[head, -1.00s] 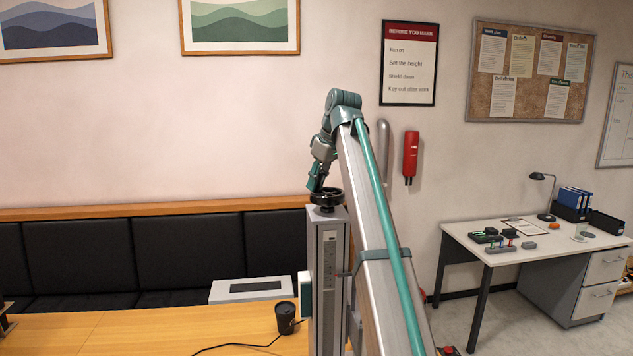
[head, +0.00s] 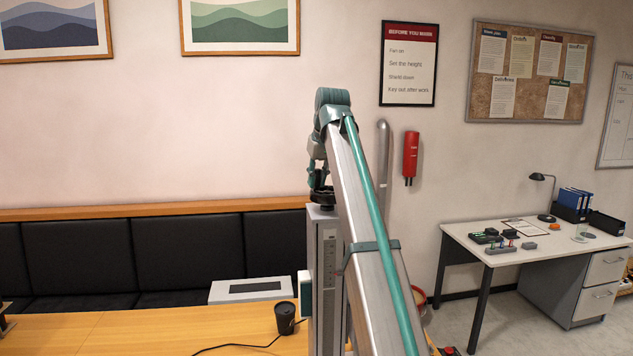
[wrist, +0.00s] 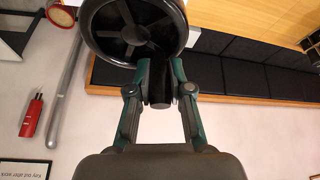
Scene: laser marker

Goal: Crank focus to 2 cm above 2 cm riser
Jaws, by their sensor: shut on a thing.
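The black handwheel (wrist: 130,22) of the marker's column shows large in the wrist view, with spokes and a round rim. My gripper (wrist: 161,75) is shut on the wheel's crank knob (wrist: 160,92) at the near side of the rim. In the head view the handwheel (head: 324,212) sits on top of the grey column (head: 325,270), partly hidden by my arm. My gripper (head: 318,185) reaches down to it there, mostly hidden behind my arm link. The column's scale is too small to read, and the riser is not visible.
A black cup (head: 285,317) and a cable lie on the wooden table (head: 140,330) left of the column. A dark bench (head: 160,255) runs along the wall. A red extinguisher (head: 410,157) hangs on the wall, and a white desk (head: 500,235) stands at right.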

